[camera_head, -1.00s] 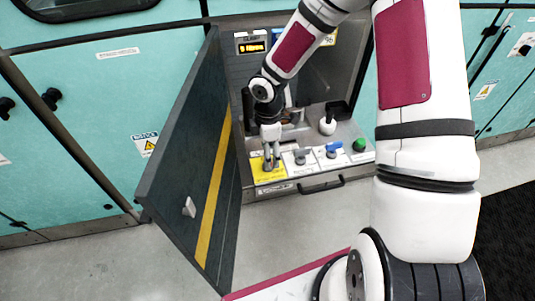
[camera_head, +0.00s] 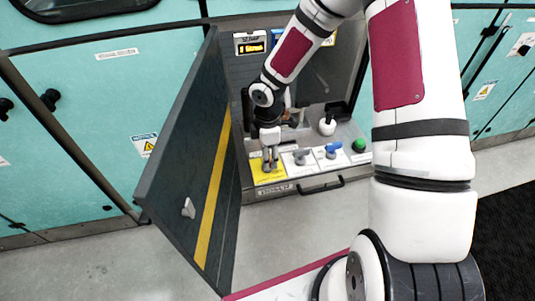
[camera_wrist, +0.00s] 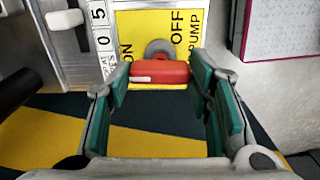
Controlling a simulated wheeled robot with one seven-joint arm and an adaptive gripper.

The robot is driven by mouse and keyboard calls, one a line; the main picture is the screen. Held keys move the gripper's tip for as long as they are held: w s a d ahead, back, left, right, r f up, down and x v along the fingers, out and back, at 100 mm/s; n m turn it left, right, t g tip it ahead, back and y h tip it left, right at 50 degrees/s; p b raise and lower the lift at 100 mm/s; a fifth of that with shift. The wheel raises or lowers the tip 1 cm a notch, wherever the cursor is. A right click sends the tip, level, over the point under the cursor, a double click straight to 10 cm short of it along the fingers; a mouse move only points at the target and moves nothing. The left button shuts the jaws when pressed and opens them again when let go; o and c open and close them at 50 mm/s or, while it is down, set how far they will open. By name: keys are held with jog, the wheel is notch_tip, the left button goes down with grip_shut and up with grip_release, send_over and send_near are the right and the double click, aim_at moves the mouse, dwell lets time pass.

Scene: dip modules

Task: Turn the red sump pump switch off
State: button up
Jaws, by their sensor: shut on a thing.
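The red switch (camera_wrist: 160,72) is a bar-shaped knob on a grey round base, in front of a yellow plate (camera_wrist: 146,32) in the wrist view. The plate reads ON at left, OFF at right, and PUMP. The knob lies across the picture, with a pale mark near its left end. My gripper (camera_wrist: 160,75) has one green-padded finger at each end of the knob and is shut on it. In the head view my gripper (camera_head: 269,163) is over the yellow plate (camera_head: 266,177), and the knob is mostly hidden behind the fingers.
Right of the yellow plate are a grey switch (camera_head: 300,157), a blue switch (camera_head: 331,150) and a green button (camera_head: 360,145). An open dark door (camera_head: 190,180) with a yellow stripe stands close left of my arm. A small lit display (camera_head: 250,47) is above.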

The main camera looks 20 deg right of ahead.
jog(key=m, duration=0.8)
jog(key=shift+m+b, duration=0.3)
jog(key=m, duration=0.4)
jog(key=shift+m+b, duration=0.35)
jog(key=shift+m, duration=2.15)
jog(key=o, duration=1.1)
jog(key=shift+o, duration=0.2)
jog(key=shift+r, duration=0.1)
